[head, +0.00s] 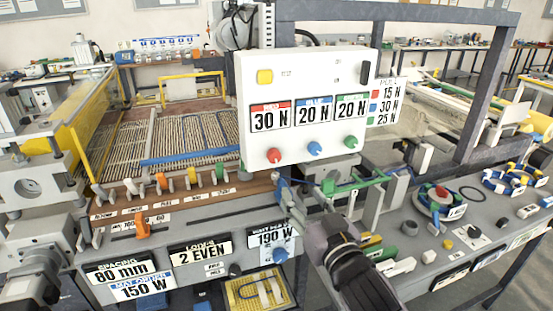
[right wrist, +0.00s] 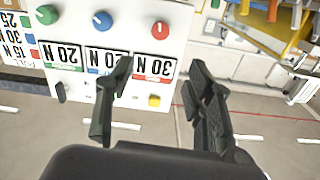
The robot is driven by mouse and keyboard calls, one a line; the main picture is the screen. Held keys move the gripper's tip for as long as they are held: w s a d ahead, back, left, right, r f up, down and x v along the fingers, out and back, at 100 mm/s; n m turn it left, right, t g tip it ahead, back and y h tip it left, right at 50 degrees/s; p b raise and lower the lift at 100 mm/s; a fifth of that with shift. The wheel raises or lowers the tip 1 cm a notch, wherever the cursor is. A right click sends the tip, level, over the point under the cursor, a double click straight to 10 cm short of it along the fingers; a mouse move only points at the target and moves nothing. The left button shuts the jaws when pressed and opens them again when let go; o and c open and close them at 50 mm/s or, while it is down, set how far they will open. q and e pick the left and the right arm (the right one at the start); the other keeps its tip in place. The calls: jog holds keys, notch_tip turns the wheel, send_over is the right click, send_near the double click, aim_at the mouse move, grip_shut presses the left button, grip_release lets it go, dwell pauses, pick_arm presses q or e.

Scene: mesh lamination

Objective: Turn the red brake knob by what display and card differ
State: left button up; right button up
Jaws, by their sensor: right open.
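The white control panel (head: 310,70) stands above the bench. Its displays read red 30 N (head: 270,118), blue 20 N (head: 314,111) and green 20 N (head: 351,107). Below them are the red knob (head: 274,155), blue knob (head: 314,148) and green knob (head: 350,142). The card (head: 387,102) at the panel's right edge lists red 15 N, blue 30 N, green 25 N. My right gripper (head: 338,228) is open and empty, below the panel and apart from it. In the right wrist view, the panel is upside down and the red knob (right wrist: 160,30) lies beyond the open fingers (right wrist: 160,75). My left gripper is not in view.
A yellow button (head: 265,77) and a dark switch (head: 365,73) sit on the panel's upper part. Small colored levers (head: 190,178) line the bench at left. Plates reading 80 mm, 2 EVEN and 190 W are on its front. Rings and small parts crowd the right bench.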

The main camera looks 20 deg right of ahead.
aim_at(276, 158)
jog(key=w+p, duration=0.1)
jog(key=w, duration=0.4)
jog(key=w+p, duration=0.2)
jog(key=w, duration=0.4)
jog(key=w+p, duration=0.1)
jog(key=w, duration=0.5)
jog(key=shift+a+f, duration=0.1)
jog(key=shift+a, duration=0.2)
jog(key=shift+c, duration=0.5)
jog(key=c, duration=1)
grip_shut()
